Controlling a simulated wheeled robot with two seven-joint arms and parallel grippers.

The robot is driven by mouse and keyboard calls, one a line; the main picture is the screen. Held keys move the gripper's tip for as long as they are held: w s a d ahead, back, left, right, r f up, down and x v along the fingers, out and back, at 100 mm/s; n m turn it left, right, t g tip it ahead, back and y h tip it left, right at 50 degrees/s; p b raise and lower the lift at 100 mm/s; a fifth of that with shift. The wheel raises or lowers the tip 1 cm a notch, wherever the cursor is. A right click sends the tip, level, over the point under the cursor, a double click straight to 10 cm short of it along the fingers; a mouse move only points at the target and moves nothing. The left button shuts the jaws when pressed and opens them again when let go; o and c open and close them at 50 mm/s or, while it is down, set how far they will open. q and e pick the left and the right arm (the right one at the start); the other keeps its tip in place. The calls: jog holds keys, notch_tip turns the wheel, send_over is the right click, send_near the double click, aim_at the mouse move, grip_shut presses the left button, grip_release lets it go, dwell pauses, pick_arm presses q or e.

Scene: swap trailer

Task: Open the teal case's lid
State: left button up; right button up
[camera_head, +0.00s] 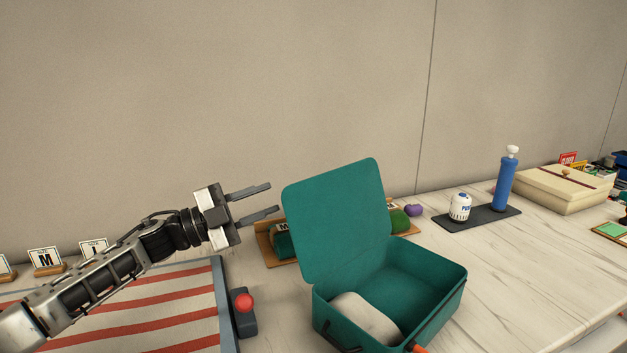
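The teal case (438,290) stands on the table at the lower middle of the head view. Its lid (335,220) is raised and leans back a little past upright at the left side. A pale rounded thing (365,318) lies inside the case. My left gripper (270,198) is left of the lid, its two fingers apart and pointing right, with nothing between them. The fingertips are close to the lid's left edge; I see a small gap.
A red-striped mat (150,308) and a dark block with a red ball (244,303) are left of the case. A blue bottle (505,183) and a white jar (460,207) stand on a dark tray (482,220) behind right. A cream box (562,190) is farther right. Table right of the case is clear.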

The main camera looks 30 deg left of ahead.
aim_at(313, 181)
pick_arm(q)
jog(key=p+x, duration=0.2)
jog(key=x, duration=0.9)
jog(key=shift+a, duration=0.1)
grip_shut()
